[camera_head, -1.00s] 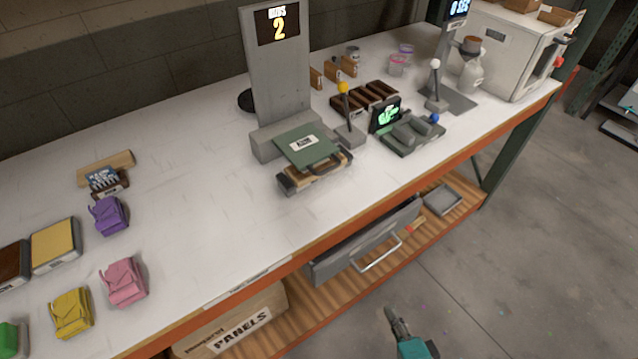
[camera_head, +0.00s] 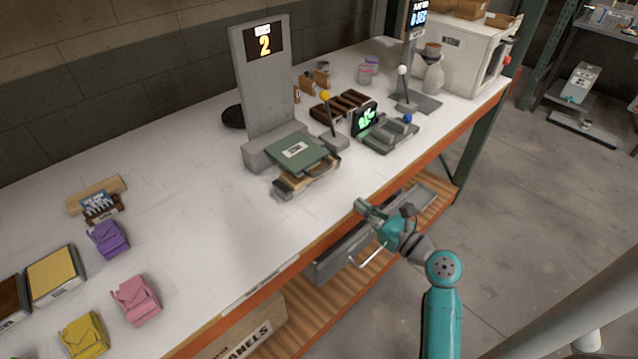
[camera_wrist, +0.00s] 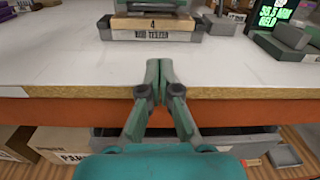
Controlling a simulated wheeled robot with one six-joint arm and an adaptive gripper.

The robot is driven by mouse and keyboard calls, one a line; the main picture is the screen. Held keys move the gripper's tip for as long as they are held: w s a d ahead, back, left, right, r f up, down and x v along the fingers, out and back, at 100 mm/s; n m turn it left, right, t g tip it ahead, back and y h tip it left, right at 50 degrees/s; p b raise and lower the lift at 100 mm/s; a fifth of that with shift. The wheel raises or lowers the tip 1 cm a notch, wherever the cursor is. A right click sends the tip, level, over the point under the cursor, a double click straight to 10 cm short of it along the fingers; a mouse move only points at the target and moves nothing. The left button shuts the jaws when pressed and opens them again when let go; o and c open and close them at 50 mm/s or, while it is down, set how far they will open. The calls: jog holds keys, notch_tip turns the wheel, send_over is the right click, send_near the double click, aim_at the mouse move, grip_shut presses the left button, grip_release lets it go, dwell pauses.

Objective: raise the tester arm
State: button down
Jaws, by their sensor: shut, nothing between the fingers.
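The tester (camera_head: 266,85) stands on the workbench as a tall grey post with a display reading 2. A green plate (camera_head: 296,152) with a white label lies low and roughly level over its wooden block.
A grey-green device with a lit screen (camera_head: 366,119) and blue knob, and a white-knobbed lever (camera_head: 402,70), stand right of the tester. The bench between is clear.

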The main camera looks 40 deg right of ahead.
jog(key=shift+w+d+r+y, duration=0.1)
jog(key=shift+w+r+y, duration=0.05)
jog(key=shift+r, duration=0.3)
jog(key=shift+w+d+r+y, duration=0.1)
jog(key=shift+r+y, duration=0.05)
jog(key=shift+r, duration=0.25)
jog(key=w, duration=1)
jog(key=shift+a+r, duration=0.1)
jog(key=shift+a, duration=0.15)
